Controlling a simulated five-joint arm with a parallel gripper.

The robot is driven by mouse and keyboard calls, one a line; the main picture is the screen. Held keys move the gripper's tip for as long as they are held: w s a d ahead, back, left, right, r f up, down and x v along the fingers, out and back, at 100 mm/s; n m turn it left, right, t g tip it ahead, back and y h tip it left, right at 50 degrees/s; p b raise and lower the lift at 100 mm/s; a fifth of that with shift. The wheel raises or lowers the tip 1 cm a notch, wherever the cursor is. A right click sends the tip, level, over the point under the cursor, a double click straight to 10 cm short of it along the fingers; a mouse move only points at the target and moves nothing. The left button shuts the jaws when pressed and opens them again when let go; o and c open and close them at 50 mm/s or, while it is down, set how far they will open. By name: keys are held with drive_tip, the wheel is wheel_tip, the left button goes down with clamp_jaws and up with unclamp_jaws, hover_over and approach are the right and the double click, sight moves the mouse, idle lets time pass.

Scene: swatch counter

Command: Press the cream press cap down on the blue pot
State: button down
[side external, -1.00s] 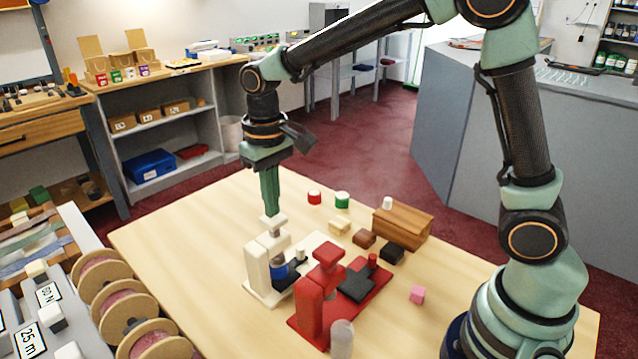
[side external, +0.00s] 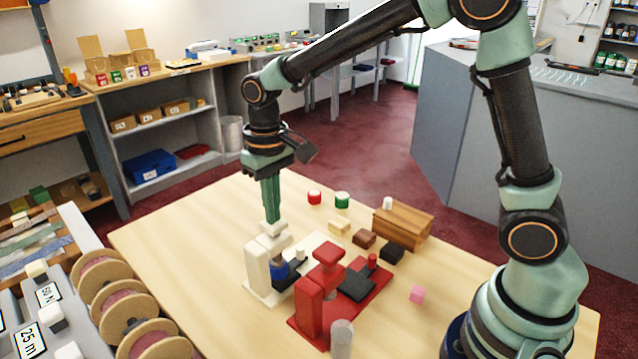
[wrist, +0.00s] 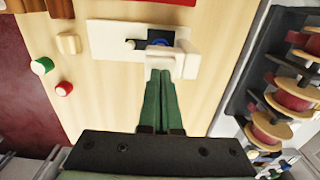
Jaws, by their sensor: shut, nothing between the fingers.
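The cream press (side external: 257,272) stands on the table, its cap (side external: 271,228) at the top of its arm. The blue pot (side external: 279,271) sits under the press arm, partly hidden by the frame. In the wrist view a bit of blue pot (wrist: 183,43) shows beside the cream press (wrist: 187,66). My gripper (side external: 271,219) is shut and empty, pointing straight down. Its fingertips are on or very close to the top of the cap. In the wrist view my gripper (wrist: 160,73) ends at the press, and the fingertips hide part of it.
A red press (side external: 309,306) with a black block stands close on the right. Red and green pots (side external: 342,201), small blocks (side external: 391,253) and a wooden box (side external: 404,228) lie behind it. Spools (side external: 118,312) stand left, off the table.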

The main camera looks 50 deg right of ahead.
drive_tip(key=shift+f, duration=0.1)
wheel_tip(320, 180, up, 8)
idle(1.1)
drive_tip(key=s+d+r+t, duration=0.1)
drive_tip(key=s+d+t, duration=0.4)
drive_tip(key=s+d, duration=0.4)
drive_tip(key=s, duration=0.3)
drive_tip(key=shift+s+d+r+t, duration=0.2)
drive_tip(key=shift+s+d+t, duration=0.05)
drive_tip(key=shift+t, duration=0.05)
